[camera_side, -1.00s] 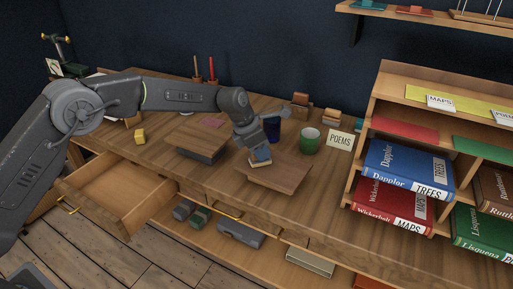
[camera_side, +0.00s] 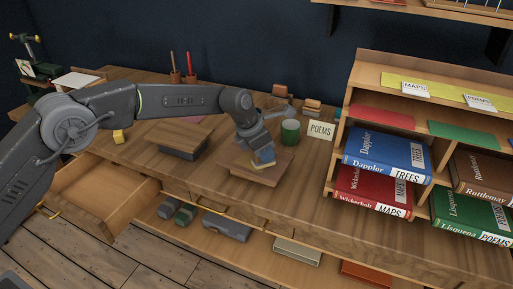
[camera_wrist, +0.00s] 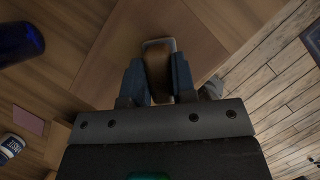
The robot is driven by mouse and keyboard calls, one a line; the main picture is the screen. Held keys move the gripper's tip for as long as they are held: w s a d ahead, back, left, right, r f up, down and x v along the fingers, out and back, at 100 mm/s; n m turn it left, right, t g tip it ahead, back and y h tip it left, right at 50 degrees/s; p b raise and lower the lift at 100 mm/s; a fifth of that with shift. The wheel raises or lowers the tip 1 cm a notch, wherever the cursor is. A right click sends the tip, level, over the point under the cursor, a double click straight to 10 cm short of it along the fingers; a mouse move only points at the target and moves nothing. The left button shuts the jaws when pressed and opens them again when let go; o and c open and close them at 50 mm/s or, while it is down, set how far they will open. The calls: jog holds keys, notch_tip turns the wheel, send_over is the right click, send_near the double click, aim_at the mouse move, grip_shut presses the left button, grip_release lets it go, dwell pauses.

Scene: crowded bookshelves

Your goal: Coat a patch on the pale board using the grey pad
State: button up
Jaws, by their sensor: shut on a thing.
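My gripper (camera_side: 262,154) is low over the pale board (camera_side: 246,172), a light brown slab on the desk. In the wrist view, the fingers (camera_wrist: 158,88) are closed on the pad (camera_wrist: 158,60), which shows a brown handle and a grey edge. The board fills the area around it in the wrist view (camera_wrist: 130,40). The pad is at or just above the board's upper face. I cannot tell if it touches. Its underside is hidden, and no coated patch is clearly seen.
A green mug (camera_side: 290,132) and a POEMS card (camera_side: 321,130) stand behind the board. A dark blue cup (camera_wrist: 20,42) shows in the wrist view. A dark-sided block (camera_side: 183,142) lies to the left. A shelf of books (camera_side: 385,155) is at right; an open drawer (camera_side: 95,195) juts out front left.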

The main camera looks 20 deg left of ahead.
jog(key=shift+s+d+f, duration=0.1)
jog(key=shift+s+d, duration=0.05)
jog(key=shift+d, duration=0.9)
jog(key=shift+s+d, duration=0.1)
jog(key=shift+d, duration=0.95)
jog(key=shift+w, duration=0.75)
jog(key=shift+w+a, duration=0.2)
jog(key=shift+a, duration=2.1)
jog(key=shift+w+a, duration=0.15)
jog(key=shift+a, duration=2.1)
jog(key=shift+w+a, duration=0.15)
jog(key=shift+a, duration=1.35)
jog(key=shift+w+a, duration=0.1)
jog(key=shift+a, duration=1.4)
jog(key=shift+w, duration=0.65)
jog(key=shift+s+d, duration=0.1)
jog(key=shift+d, duration=2.1)
jog(key=shift+s+d, duration=0.2)
jog(key=shift+d, duration=1.8)
jog(key=shift+s+d, duration=0.15)
jog(key=shift+d, duration=1.8)
jog(key=shift+s+d, duration=0.1)
jog(key=shift+d, duration=1.4)
